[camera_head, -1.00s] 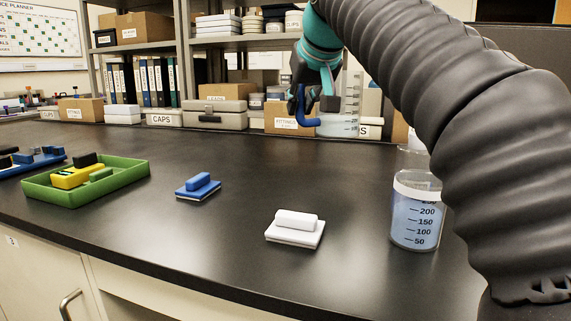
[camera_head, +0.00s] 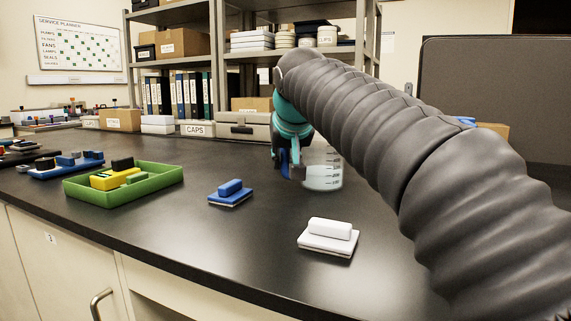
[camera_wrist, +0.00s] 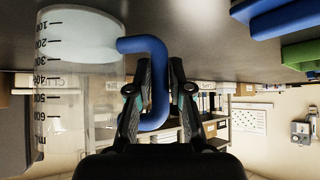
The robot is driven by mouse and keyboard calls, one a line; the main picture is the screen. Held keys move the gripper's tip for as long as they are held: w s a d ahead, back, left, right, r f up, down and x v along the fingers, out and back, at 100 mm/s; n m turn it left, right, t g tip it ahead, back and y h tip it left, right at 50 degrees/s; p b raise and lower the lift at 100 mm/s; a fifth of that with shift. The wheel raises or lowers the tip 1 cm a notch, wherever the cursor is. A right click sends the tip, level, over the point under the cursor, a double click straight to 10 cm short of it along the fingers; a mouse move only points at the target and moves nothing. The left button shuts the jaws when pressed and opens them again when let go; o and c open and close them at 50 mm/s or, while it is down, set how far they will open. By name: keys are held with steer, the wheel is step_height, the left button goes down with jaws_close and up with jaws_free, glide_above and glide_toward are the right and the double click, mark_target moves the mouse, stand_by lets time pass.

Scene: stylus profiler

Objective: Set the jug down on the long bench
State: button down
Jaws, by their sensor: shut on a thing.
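The jug (camera_head: 323,173) is clear with measuring marks, some pale liquid and a blue handle (camera_wrist: 157,85). My gripper (camera_head: 290,168) is shut on the handle. In the wrist view, which is upside down, the jug (camera_wrist: 75,100) is upright at the left, with my gripper (camera_wrist: 161,75) at its handle. Its base is at or just above the long bench (camera_head: 200,245); I cannot tell whether it touches. My arm and gripper hide part of the jug in the head view.
A white block (camera_head: 329,237) and a blue block (camera_head: 230,193) stand on the bench at the front. A green tray (camera_head: 150,188) with yellow and black pieces is at the left. Boxes and a CAPS bin (camera_head: 197,129) line the back. Bare bench lies around the jug.

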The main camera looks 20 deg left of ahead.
steer(key=shift+f, duration=0.1)
steer(key=c, duration=1.1)
jaws_free()
steer(key=p+v, duration=0.1)
steer(key=v, duration=1.1)
steer(key=shift+s+d, duration=0.1)
